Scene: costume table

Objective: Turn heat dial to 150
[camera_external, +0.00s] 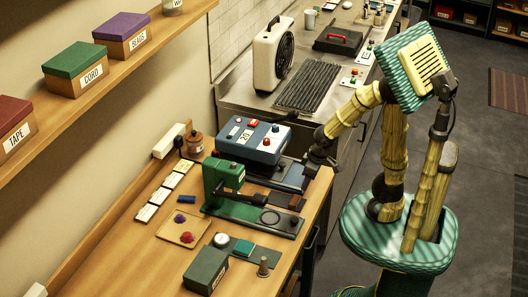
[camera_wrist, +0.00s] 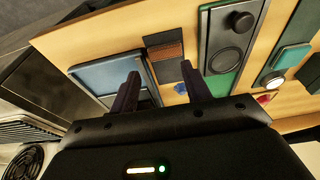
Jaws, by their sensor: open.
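The blue box (camera_external: 252,143) stands on the wooden table with a white label reading what looks like 20, a red button and other small knobs on top. I cannot tell which of these is the heat dial. My gripper (camera_external: 308,178) is just right of the blue box, over the table's right edge. In the wrist view my gripper (camera_wrist: 160,80) has its two dark fingers apart with nothing between them. A blue panel (camera_wrist: 103,72) lies beyond the left finger there. No dial shows clearly in the wrist view.
A green press (camera_external: 224,180) stands in front of the blue box, close to my gripper. A dark green box (camera_external: 206,270) and a tray (camera_external: 182,238) with small knobs are nearer the front. A metal counter (camera_external: 240,98) with a fan (camera_external: 273,62) lies behind.

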